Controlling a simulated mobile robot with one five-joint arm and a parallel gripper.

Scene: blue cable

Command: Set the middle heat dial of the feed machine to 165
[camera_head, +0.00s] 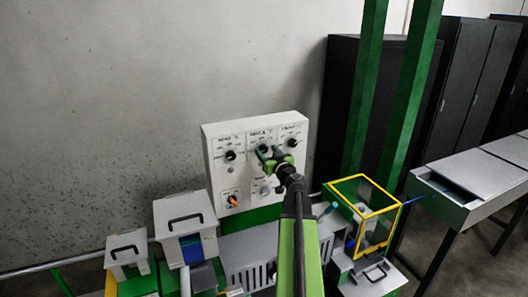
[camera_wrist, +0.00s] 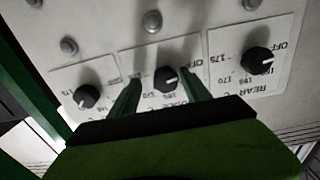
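The feed machine's white control panel (camera_head: 214,178) stands against the wall in the head view, with a row of black dials along its top. My gripper (camera_head: 270,155) is in front of the middle dial and mostly hides it there. In the wrist view the middle heat dial (camera_wrist: 166,78) is a black knob with a white pointer mark. My gripper's two green fingers (camera_wrist: 160,84) are spread, one on each side of this dial, with visible gaps. Whether the tips reach knob depth is unclear. The dial's scale is partly hidden and too blurred to read the setting surely.
Neighbouring dials sit close on both sides, one left (camera_wrist: 87,96) and one marked REAR on the right (camera_wrist: 258,60). An orange knob (camera_head: 233,200) is lower on the panel. A yellow-framed clear box (camera_head: 378,208) stands to the right.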

